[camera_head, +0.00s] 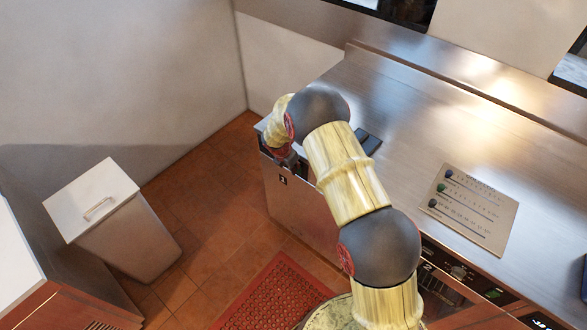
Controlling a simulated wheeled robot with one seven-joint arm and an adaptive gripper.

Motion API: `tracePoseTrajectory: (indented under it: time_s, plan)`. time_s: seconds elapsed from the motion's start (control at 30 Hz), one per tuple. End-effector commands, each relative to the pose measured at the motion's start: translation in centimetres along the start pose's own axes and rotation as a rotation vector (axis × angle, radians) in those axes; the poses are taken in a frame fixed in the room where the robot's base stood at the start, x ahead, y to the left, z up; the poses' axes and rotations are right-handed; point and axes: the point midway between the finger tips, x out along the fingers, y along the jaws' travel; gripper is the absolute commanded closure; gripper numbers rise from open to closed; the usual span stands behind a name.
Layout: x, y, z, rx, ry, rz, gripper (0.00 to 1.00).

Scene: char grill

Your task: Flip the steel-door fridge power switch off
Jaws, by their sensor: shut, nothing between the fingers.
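The steel-door fridge (297,211) is built in under the far left end of the steel counter, with a small dark numbered mark on its front. My arm reaches over the counter from the lower right. My gripper (283,160) is small and dark in the picture, at the upper front edge of the fridge, and it is shut with nothing in it. I cannot make out the power switch; my gripper and wrist cover part of that upper front strip. Whether my gripper touches the front cannot be told.
The steel counter (431,128) carries a dark flat item (368,141) and a panel with sliders (473,209). A control strip with knobs (458,272) runs along the front at lower right. A lidded bin (134,236) stands left; a red mat (275,297) lies on the tiled floor.

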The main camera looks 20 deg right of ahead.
Motion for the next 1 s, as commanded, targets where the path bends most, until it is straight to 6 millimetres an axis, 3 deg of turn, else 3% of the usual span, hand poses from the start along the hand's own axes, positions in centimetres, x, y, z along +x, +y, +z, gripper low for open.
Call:
tracePoseTrajectory:
  time_s: [0.17, 0.53, 0.73, 0.87, 1.0]
  plan:
    - [-0.9, 0.0, 0.3, 0.000, 0.000, 0.000, 1.00]
    - [-0.9, 0.0, 0.2, 0.000, 0.001, -0.001, 1.00]
    - [-1.6, 0.3, -1.0, 0.000, 0.001, -0.001, 1.00]
    - [-2.7, 0.8, -2.6, 0.002, 0.000, -0.002, 1.00]
    - [-6.1, 0.8, -1.3, 0.007, -0.001, 0.001, 1.00]
